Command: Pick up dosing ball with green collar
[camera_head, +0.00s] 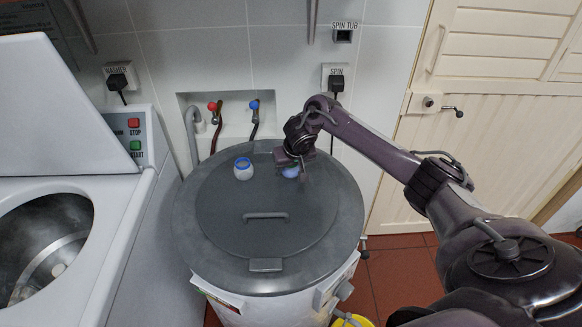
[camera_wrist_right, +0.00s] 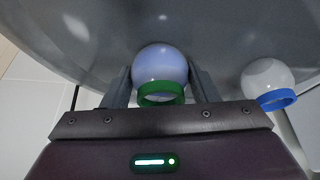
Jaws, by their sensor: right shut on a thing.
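The dosing ball with the green collar (camera_wrist_right: 160,70) is pale blue-violet and sits between the fingers of my right gripper (camera_wrist_right: 161,88) in the right wrist view. My right gripper is shut on it. In the head view the gripper (camera_head: 303,172) is over the right part of the grey round lid, and a bluish part of the ball (camera_head: 290,172) shows beside it; the collar is hidden there. Whether the ball touches the lid is hard to tell. My left gripper is not in view.
A white ball with a blue collar (camera_head: 243,169) stands on the spin tub's grey lid (camera_head: 225,225), left of my right gripper. The lid handle (camera_head: 266,216) is nearer. A washer with an open drum (camera_head: 45,245) is at left. Taps (camera_head: 254,106) are on the wall behind.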

